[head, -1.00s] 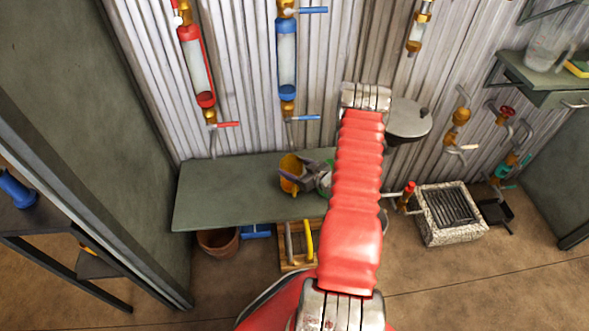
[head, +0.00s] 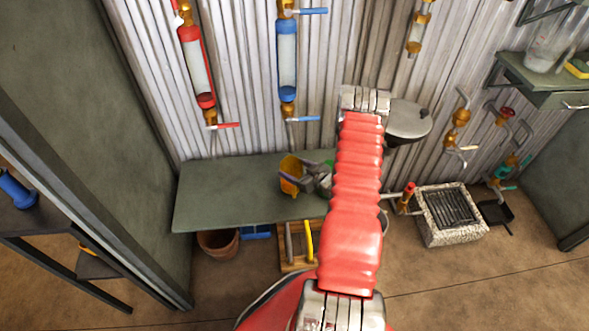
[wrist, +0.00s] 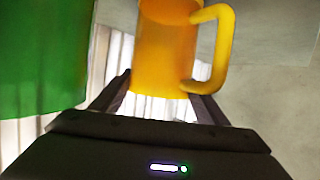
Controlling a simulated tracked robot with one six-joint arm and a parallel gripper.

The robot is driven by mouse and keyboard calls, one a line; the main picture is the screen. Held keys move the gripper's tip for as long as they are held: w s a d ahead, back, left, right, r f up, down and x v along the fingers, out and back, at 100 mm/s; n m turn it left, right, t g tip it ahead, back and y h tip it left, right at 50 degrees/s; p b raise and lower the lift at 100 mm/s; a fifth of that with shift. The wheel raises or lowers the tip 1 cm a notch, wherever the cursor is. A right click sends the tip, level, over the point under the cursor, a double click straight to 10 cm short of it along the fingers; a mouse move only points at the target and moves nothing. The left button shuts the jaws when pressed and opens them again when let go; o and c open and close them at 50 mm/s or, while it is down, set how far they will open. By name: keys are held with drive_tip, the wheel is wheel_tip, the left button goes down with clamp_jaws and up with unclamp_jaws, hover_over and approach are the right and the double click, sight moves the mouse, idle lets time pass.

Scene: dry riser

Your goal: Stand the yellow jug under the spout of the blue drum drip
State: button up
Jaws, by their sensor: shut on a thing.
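The yellow jug (head: 291,166) is held over the grey-green bench, a little below the outlet of the blue drum drip (head: 287,62). The drip hangs on the corrugated wall, with a blue lever (head: 305,119) and a thin spout pipe (head: 290,137) at its lower end. My gripper (head: 297,181) is shut on the jug. In the wrist view the jug (wrist: 164,50) sits between the fingers, handle to the right. I cannot tell whether its base touches the bench.
The bench (head: 225,195) is bare to the left. A green object (wrist: 55,60) stands close left of the jug in the wrist view, mostly hidden by my arm in the head view. A red drum drip (head: 196,65) hangs to the left. A grey round lid-like thing (head: 408,120) is at right.

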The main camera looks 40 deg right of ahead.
drive_tip(key=shift+s+f, duration=0.1)
drive_tip(key=shift+f, duration=0.1)
drive_tip(key=o, duration=1.5)
drive_tip(key=shift+r, duration=0.1)
drive_tip(key=v, duration=1.3)
drive_tip(key=shift+s+r, duration=0.1)
drive_tip(key=shift+s, duration=0.2)
